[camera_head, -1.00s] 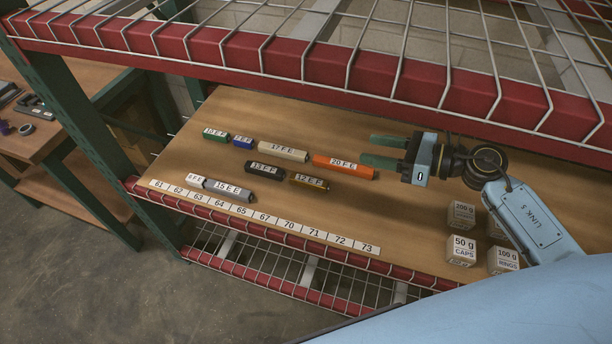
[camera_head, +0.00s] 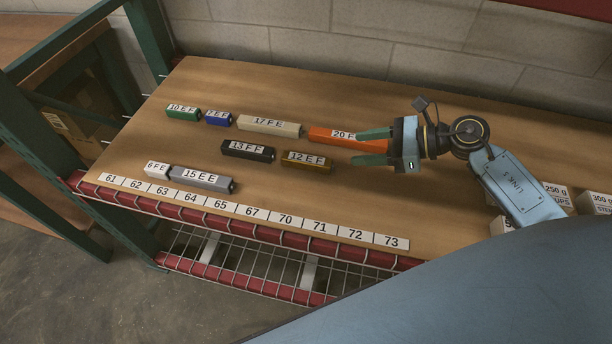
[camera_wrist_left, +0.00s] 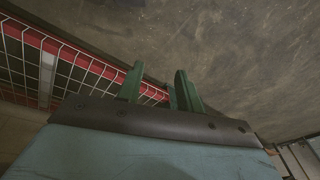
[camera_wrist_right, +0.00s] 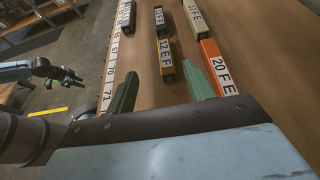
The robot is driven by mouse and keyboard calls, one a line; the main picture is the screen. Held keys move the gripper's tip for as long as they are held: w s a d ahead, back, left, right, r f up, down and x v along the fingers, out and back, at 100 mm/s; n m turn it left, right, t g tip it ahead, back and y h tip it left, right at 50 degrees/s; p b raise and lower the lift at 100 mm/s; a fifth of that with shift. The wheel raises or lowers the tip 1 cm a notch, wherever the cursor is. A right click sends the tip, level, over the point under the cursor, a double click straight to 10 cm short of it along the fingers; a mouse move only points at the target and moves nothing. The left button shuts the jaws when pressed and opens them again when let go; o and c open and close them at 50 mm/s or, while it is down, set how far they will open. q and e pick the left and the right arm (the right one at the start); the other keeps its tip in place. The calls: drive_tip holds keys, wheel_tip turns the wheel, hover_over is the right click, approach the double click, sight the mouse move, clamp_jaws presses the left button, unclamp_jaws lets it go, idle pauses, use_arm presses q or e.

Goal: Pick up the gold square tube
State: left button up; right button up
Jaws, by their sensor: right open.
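The gold square tube (camera_head: 306,161), labelled 12 E F, lies on the wooden shelf. It also shows in the right wrist view (camera_wrist_right: 165,58), ahead of the fingers and between their lines. My right gripper (camera_head: 355,147) is open and empty, its fingers pointing left. In the head view it is to the right of the gold tube, apart from it, and its upper finger hides part of the orange tube (camera_head: 325,136). My left gripper (camera_wrist_left: 157,80) is open and empty over the floor in the left wrist view; it is out of the head view.
The black tube (camera_head: 248,150) is left of the gold tube, with the beige tube (camera_head: 270,125) behind. Green, blue, white and grey tubes lie farther left. A number strip (camera_head: 255,213) runs along the front edge. Labelled boxes (camera_head: 556,192) stand at right.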

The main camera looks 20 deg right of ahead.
sight(312, 160)
wheel_tip(312, 160, down, 3)
drive_tip(key=shift+b, duration=0.9)
drive_tip(key=shift+f, duration=0.2)
drive_tip(key=shift+w+a+f+b, duration=0.1)
drive_tip(key=shift+w+a+b, duration=0.05)
drive_tip(key=shift+b, duration=0.15)
drive_tip(key=b+x, duration=0.1)
drive_tip(key=x, duration=0.7)
drive_tip(key=shift+w, duration=0.1)
drive_tip(key=b+x, duration=0.1)
drive_tip(key=x, duration=0.4)
drive_tip(key=shift+w, duration=0.2)
use_arm(q)
drive_tip(key=w+d+r, duration=0.2)
drive_tip(key=w+r, duration=0.1)
drive_tip(key=r, duration=0.2)
drive_tip(key=shift+w+d+r+t, duration=0.3)
drive_tip(key=shift+w+d, duration=0.05)
drive_tip(key=shift+d, duration=0.05)
use_arm(e)
drive_tip(key=shift+c, duration=0.3)
drive_tip(key=c, duration=0.9)
drive_tip(key=shift+c, duration=0.7)
